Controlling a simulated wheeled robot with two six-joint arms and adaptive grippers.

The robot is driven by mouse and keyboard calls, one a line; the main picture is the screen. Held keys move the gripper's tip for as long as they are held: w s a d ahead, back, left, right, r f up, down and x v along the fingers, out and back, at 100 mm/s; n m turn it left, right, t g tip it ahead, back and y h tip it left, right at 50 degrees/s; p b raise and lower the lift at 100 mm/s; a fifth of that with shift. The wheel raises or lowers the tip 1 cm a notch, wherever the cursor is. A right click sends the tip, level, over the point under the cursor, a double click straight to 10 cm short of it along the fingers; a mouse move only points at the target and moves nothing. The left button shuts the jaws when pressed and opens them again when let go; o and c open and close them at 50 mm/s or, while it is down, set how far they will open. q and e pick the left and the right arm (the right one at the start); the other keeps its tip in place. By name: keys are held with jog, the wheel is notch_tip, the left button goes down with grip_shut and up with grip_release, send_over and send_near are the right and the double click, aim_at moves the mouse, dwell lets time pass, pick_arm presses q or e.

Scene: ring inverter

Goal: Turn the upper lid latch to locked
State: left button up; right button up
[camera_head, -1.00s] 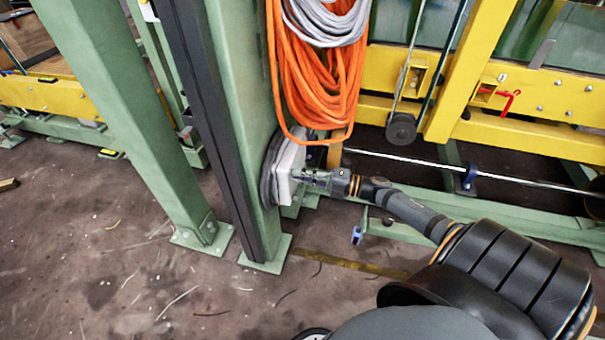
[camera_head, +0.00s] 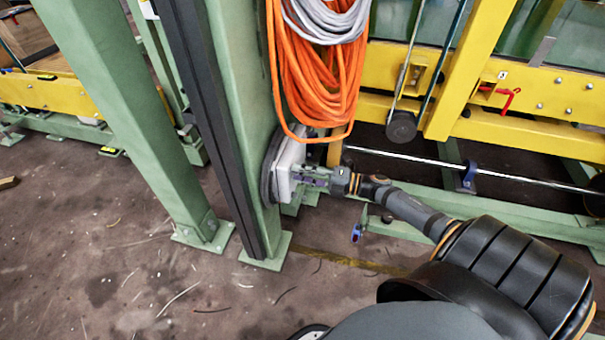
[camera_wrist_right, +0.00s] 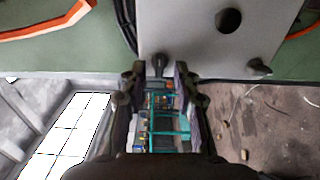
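A light grey box (camera_head: 288,165) is mounted on the side of a green post, and its flat face fills the top of the right wrist view (camera_wrist_right: 190,35). Two small dark latches stick out along the box's near edge. The upper latch (camera_wrist_right: 157,65) is between my right gripper's fingertips, with a gap visible on either side. The other latch (camera_wrist_right: 258,67) is to the right of the fingers. My right gripper (camera_wrist_right: 160,75) is open around the upper latch; it also shows at the box in the head view (camera_head: 312,178). Contact cannot be made out. My left gripper is out of view.
Orange hose coils (camera_head: 315,85) and a grey coil (camera_head: 328,20) hang just above the box. The green post (camera_head: 238,90) stands behind it. Yellow beams (camera_head: 540,90) and a metal rod (camera_head: 420,160) are at the right. The floor (camera_head: 110,260) at the left is mostly clear.

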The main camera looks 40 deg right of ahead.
jog(key=v, duration=0.7)
jog(key=shift+s+d, duration=0.15)
jog(key=shift+s, duration=0.05)
dwell(0.4)
